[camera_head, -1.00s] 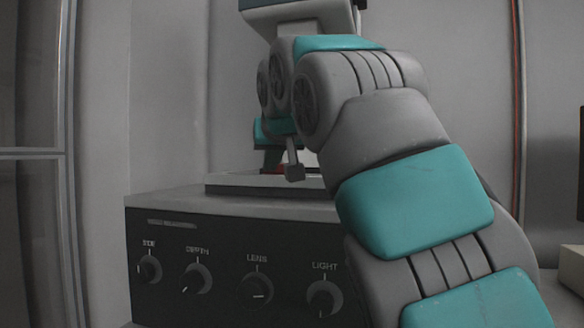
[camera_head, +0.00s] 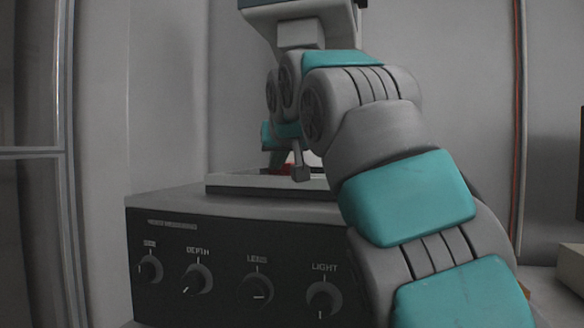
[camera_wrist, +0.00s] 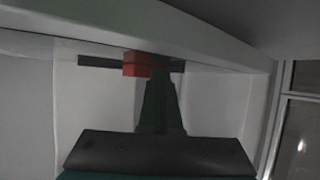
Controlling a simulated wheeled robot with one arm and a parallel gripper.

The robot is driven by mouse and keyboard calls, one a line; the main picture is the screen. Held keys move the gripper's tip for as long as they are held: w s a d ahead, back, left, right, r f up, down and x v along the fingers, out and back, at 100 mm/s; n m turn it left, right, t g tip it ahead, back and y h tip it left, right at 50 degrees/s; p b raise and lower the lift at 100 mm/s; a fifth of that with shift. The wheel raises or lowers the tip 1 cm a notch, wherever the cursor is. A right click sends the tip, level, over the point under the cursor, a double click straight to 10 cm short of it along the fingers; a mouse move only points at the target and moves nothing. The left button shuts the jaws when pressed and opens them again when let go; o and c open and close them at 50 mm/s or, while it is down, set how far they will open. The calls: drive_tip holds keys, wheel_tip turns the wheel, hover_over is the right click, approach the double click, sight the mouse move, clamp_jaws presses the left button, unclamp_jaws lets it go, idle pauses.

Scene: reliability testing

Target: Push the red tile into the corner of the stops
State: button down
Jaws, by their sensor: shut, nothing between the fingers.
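The red tile (camera_wrist: 135,66) lies near the top middle of the wrist view, against a dark straight strip (camera_wrist: 97,61) that shows on both sides of it. I cannot tell whether this strip is one of the stops; no clear corner shows. My gripper (camera_wrist: 159,84) is shut and empty, its dark green fingers pointing at the tile's right end. The fingertips are close beside the tile; contact is not clear. In the head view, my gripper (camera_head: 277,160) reaches down over the platform, and only a small red patch (camera_head: 289,168) shows, partly hidden.
A pale raised-edge platform (camera_head: 240,181) sits on a dark box with several knobs (camera_head: 225,262). In the wrist view a light rim (camera_wrist: 190,32) runs beyond the strip. The platform surface (camera_wrist: 95,100) is clear on both sides of my fingers.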

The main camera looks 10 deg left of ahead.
drive_tip(key=shift+w+d, duration=0.1)
drive_tip(key=shift+w, duration=0.5)
drive_tip(key=shift+s+r+p, duration=0.3)
drive_tip(key=shift+r+p, duration=0.3)
drive_tip(key=shift+r, duration=0.05)
drive_tip(key=shift+s+r+p, duration=0.3)
drive_tip(key=shift+r+p, duration=0.3)
drive_tip(key=shift+r, duration=0.05)
drive_tip(key=shift+s+r+p, duration=0.3)
drive_tip(key=shift+r+p, duration=0.3)
drive_tip(key=shift+r, duration=0.05)
drive_tip(key=shift+s, duration=0.1)
